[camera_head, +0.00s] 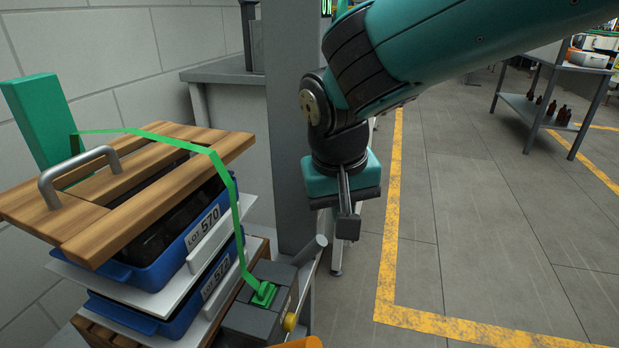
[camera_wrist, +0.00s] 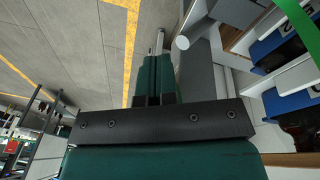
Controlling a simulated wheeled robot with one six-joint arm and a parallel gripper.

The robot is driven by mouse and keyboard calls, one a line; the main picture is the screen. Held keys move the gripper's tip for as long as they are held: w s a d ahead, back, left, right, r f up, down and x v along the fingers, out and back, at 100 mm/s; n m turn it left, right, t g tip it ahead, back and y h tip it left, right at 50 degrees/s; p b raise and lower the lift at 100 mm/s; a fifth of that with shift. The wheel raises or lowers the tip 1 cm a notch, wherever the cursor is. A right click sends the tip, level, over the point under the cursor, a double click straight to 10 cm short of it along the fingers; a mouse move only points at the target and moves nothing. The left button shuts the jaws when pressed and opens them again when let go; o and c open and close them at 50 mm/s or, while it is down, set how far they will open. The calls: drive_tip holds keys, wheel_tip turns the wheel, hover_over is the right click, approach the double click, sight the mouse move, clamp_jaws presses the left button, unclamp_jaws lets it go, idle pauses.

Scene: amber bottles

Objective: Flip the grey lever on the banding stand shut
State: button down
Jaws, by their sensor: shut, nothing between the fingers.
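The banding stand's grey block (camera_head: 252,322) is low in the head view, beside the stacked trays. The grey lever (camera_head: 309,251) slants up and right from the block's right side, with a round grip at its upper end. In the wrist view, its round end (camera_wrist: 182,43) shows just right of my fingers. My gripper (camera_head: 348,226) is shut and empty, to the upper right of the lever and apart from it in the picture. The shut teal fingers also show in the wrist view (camera_wrist: 157,80). A green strap (camera_head: 238,225) runs over the stack to the block.
A slatted wooden lid (camera_head: 150,165) with a grey handle (camera_head: 78,172) tops the blue trays (camera_head: 205,240). A yellow knob (camera_head: 289,322) sits at the block's right. A grey post (camera_head: 288,120) stands behind.

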drive_tip(key=w+a+r+m+t+h+p, duration=0.2)
drive_tip(key=a+r+m+h+p, duration=0.25)
drive_tip(key=a, duration=0.55)
drive_tip(key=y, duration=0.2)
approach(316, 237)
drive_tip(key=shift+h, duration=0.25)
drive_tip(key=x, duration=0.7)
drive_tip(key=shift+w+a+f, duration=0.1)
drive_tip(key=shift+w+a, duration=0.1)
drive_tip(key=shift+f, duration=0.1)
